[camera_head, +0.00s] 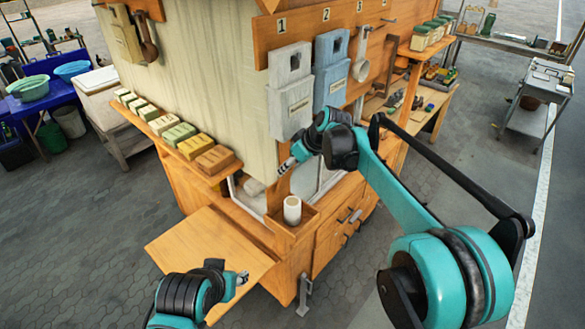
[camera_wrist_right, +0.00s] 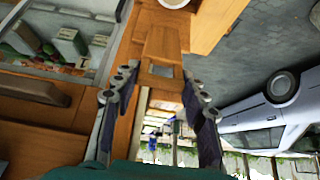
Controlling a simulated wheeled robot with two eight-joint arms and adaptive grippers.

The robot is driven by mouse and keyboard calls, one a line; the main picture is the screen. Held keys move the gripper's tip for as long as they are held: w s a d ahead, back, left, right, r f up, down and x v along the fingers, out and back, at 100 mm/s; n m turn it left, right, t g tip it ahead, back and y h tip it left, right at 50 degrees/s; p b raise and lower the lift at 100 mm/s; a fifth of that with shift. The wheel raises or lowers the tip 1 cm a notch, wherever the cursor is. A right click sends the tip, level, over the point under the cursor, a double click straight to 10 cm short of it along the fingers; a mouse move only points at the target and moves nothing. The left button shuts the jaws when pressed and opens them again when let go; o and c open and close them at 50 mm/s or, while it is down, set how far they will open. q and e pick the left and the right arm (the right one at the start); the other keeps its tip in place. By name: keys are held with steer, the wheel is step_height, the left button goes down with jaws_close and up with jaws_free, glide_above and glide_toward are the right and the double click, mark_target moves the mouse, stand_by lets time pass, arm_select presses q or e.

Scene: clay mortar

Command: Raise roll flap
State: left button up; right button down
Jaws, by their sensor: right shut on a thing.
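A flat wooden flap (camera_head: 195,248) sticks out low at the left side of the wooden stall. A pale panel (camera_head: 225,75) covers the stall's side above; I cannot tell which of these is the roll flap. My right gripper (camera_head: 286,166) is at the stall's front corner, below the pale grey box. In the right wrist view, my right gripper (camera_wrist_right: 156,112) has its fingers on either side of a wooden post-like part (camera_wrist_right: 163,42) and is shut on it; the contact is not clear. My left gripper (camera_head: 242,277) is low, over the right edge of the wooden flap; its fingers are too small to read.
A white cup (camera_head: 292,210) stands in a small wooden tray below my right gripper. Grey (camera_head: 290,95) and blue (camera_head: 331,72) boxes hang above. A shelf (camera_head: 172,150) carries several coloured blocks. Paving (camera_head: 70,245) at the left is clear.

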steer(key=shift+w+a, duration=0.1)
stand_by(0.3)
steer(key=c, duration=0.8)
jaws_free()
steer(key=v, duration=1.2)
steer(key=shift+a, duration=0.1)
